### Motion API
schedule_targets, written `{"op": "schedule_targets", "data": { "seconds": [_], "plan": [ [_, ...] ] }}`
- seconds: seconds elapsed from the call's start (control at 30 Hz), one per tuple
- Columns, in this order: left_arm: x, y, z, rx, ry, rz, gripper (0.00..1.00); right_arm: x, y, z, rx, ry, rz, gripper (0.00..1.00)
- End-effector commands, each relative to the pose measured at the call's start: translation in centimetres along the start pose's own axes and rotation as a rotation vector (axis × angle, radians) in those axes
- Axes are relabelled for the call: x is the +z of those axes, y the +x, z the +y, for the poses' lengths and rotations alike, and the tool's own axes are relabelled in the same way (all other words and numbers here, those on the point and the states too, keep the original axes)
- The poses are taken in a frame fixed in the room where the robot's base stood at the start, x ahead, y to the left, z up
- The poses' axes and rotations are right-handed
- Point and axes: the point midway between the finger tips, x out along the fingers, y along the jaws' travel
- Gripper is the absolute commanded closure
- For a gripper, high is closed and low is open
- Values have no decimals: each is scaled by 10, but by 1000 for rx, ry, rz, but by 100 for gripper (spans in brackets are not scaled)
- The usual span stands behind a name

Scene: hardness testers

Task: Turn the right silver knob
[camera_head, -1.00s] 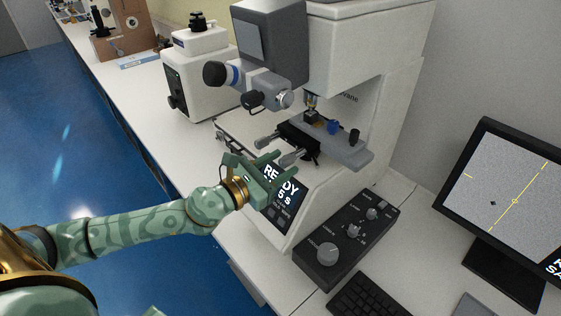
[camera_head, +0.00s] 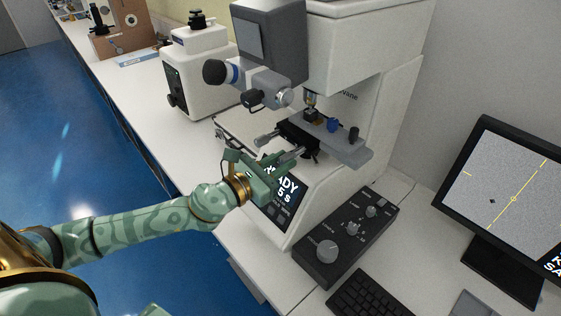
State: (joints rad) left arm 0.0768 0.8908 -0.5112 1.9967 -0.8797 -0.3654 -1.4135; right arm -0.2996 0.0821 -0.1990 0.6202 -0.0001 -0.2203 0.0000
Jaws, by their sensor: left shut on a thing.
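The hardness tester (camera_head: 360,45) has a dark stage with two silver knobs sticking out toward the front left. The right silver knob (camera_head: 299,151) is partly hidden by my left gripper. The left silver knob (camera_head: 265,138) is free, a little up and left of it. My left gripper (camera_head: 286,161), green, reaches in from the lower left above the tester's lit screen (camera_head: 283,197). Its fingers are shut on the right silver knob. The exact finger contact is small and partly hidden. My right gripper is not in view.
A black control box (camera_head: 345,236) with several silver dials stands in front of the tester. A keyboard (camera_head: 365,298) and a monitor (camera_head: 510,205) are at the right. The eyepiece (camera_head: 216,72) overhangs above the gripper. Another white instrument (camera_head: 199,75) stands behind on the bench.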

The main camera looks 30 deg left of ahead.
Motion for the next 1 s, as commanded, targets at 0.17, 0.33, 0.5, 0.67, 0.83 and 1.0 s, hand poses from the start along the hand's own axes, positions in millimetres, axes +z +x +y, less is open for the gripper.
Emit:
{"op": "schedule_targets", "data": {
  "seconds": [0.17, 0.33, 0.5, 0.67, 0.83, 1.0],
  "plan": [
    [1, 0, 0, 1, -122, 0, 100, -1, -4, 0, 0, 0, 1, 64],
    [1, 0, 0, 1, -276, -1, 100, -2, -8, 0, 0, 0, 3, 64],
    [2, 0, 0, 2, -439, -1, 100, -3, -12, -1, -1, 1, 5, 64],
    [2, 0, 0, 1, -592, -2, 100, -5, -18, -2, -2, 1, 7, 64],
    [2, 0, 0, 2, -752, -2, 100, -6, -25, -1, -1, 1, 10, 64],
    [3, 0, 0, 1, -914, -2, 100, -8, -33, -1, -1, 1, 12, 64]
  ]
}}
